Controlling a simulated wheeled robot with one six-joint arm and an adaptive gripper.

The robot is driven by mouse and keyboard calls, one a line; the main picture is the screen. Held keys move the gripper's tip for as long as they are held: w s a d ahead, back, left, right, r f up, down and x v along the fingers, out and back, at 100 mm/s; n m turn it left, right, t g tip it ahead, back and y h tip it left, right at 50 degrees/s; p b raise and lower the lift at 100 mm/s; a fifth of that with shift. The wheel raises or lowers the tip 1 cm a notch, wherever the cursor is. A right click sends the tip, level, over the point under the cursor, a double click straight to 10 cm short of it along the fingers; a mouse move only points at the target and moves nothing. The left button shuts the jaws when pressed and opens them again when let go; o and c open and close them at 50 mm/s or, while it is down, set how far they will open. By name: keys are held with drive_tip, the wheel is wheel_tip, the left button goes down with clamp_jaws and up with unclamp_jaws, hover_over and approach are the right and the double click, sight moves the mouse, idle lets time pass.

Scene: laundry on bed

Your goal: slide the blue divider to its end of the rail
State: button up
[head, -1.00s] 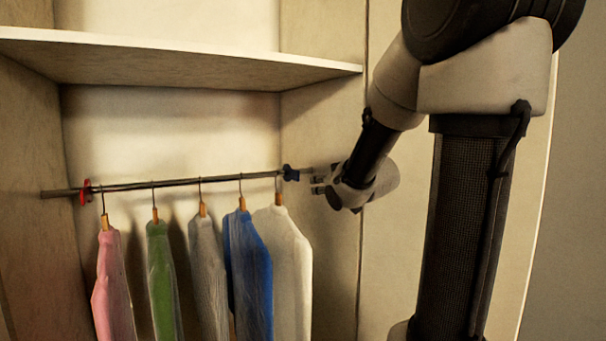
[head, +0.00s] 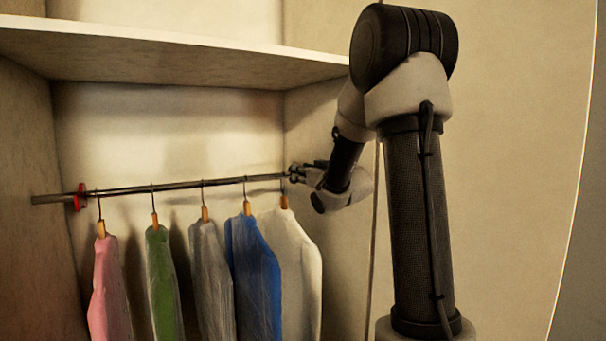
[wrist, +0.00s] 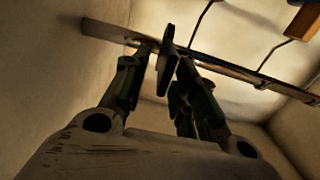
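The rail (head: 165,186) runs across the closet below a shelf. The blue divider sits at the rail's right part, just right of the last hanger; my fingers mostly cover it in the head view. In the wrist view the divider (wrist: 167,62) is a dark upright plate on the rail (wrist: 225,65), between my fingertips. My gripper (head: 297,172) has reached the rail there. Its fingers (wrist: 166,58) are on either side of the divider and look apart, with a small gap on the left; contact is hard to make out.
A red divider (head: 80,196) is near the rail's left end. Pink (head: 108,290), green (head: 161,285), grey (head: 211,280), blue (head: 253,280) and white (head: 296,270) garments hang between. The shelf (head: 170,58) is above; the closet's right wall (head: 315,125) is close to my gripper.

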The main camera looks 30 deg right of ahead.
drive_tip(key=shift+c, duration=0.4)
clamp_jaws()
drive_tip(key=d, duration=0.3)
drive_tip(key=shift+d, duration=0.2)
drive_tip(key=shift+o, duration=0.4)
unclamp_jaws()
drive_tip(key=s, duration=1.2)
drive_tip(key=shift+d, duration=0.2)
